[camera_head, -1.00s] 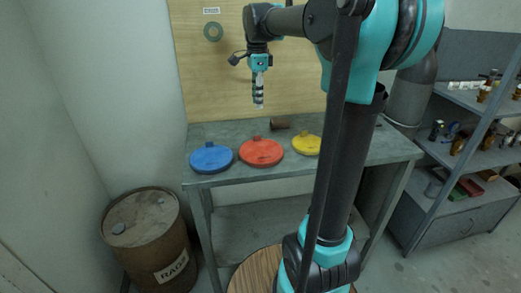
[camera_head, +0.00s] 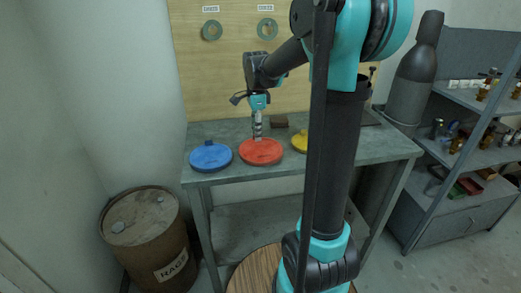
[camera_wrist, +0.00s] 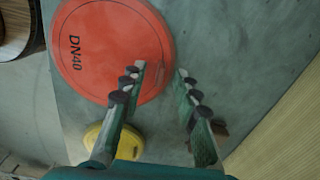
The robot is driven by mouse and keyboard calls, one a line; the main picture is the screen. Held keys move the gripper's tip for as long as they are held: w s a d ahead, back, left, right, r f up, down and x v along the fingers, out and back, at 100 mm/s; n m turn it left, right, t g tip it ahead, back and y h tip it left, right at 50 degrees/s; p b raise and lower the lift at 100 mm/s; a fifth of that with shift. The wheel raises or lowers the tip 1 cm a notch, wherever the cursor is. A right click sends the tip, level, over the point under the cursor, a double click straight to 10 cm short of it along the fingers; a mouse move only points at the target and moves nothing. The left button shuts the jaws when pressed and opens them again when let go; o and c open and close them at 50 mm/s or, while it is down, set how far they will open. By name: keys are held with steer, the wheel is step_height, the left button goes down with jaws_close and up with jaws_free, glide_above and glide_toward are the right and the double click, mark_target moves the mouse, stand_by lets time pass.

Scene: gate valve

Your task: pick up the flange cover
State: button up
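Three round flange covers lie on the grey workbench: a blue one (camera_head: 211,157), a red one (camera_head: 262,154) and a yellow one (camera_head: 299,142), partly hidden by my arm. My gripper (camera_head: 257,138) points down at the back part of the red cover. In the wrist view, the red cover (camera_wrist: 105,45) bears the text "DN40". My gripper's fingers (camera_wrist: 161,69) are apart there, with the red cover's edge between them. I see nothing held. The red cover's handle is not visible, and contact is unclear. The yellow cover (camera_wrist: 118,142) shows behind the left finger.
A small brown block (camera_head: 279,121) sits on the workbench (camera_head: 232,178) behind the covers. A wooden board (camera_head: 225,80) with two green rings stands behind. A rusty barrel (camera_head: 150,245) is at left, and a shelf rack (camera_head: 470,165) at right.

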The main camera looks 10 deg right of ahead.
steer(key=shift+f, duration=0.2)
jaws_close()
steer(key=shift+r, duration=0.1)
